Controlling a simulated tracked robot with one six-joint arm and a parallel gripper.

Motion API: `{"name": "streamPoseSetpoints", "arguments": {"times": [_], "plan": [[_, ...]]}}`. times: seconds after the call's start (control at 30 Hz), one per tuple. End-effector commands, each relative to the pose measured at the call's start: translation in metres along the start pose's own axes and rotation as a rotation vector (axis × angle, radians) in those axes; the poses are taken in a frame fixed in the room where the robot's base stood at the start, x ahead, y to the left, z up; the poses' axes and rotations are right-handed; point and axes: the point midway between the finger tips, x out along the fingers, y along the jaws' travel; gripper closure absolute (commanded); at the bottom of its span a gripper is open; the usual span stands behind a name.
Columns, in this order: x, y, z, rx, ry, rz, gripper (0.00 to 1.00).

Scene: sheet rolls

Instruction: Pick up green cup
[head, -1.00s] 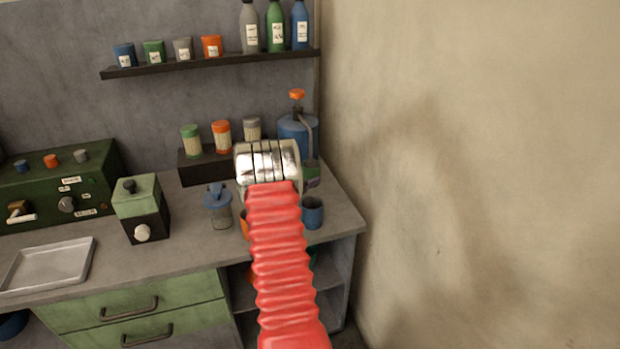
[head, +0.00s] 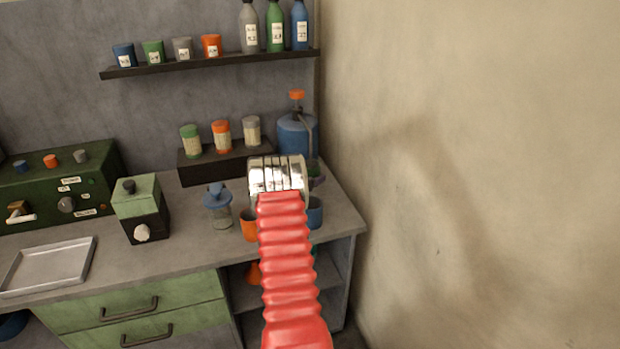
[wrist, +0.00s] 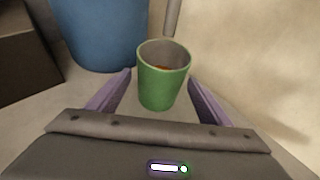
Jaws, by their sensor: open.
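The green cup (wrist: 163,88) stands upright on the counter in the wrist view, with something brown inside. It appears between the two purple fingers of my open gripper (wrist: 159,76), with a gap on each side. I cannot tell how far the fingers reach along it. In the head view only a small green part of the cup (head: 315,170) shows behind my wrist. My fingers are hidden there. Another green cup (head: 153,52) is on the wall shelf.
A blue tank (head: 292,136) stands just behind the cup. An orange cup (head: 249,228) and a blue cup (head: 315,212) are nearer the counter's front. A dark riser (head: 205,165) holds several jars. The wall (head: 470,150) is close on the right.

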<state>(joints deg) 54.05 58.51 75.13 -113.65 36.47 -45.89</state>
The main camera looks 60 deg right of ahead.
Motion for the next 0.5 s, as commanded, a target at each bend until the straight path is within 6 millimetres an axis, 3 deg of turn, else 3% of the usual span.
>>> {"name": "streamPoseSetpoints", "arguments": {"times": [0.2, 0.5], "plan": [[0.020, 0.000, -0.001, 0.001, 0.001, 0.000, 0.28], [0.023, 0.001, 0.000, 0.000, 0.000, 0.001, 0.28]]}}
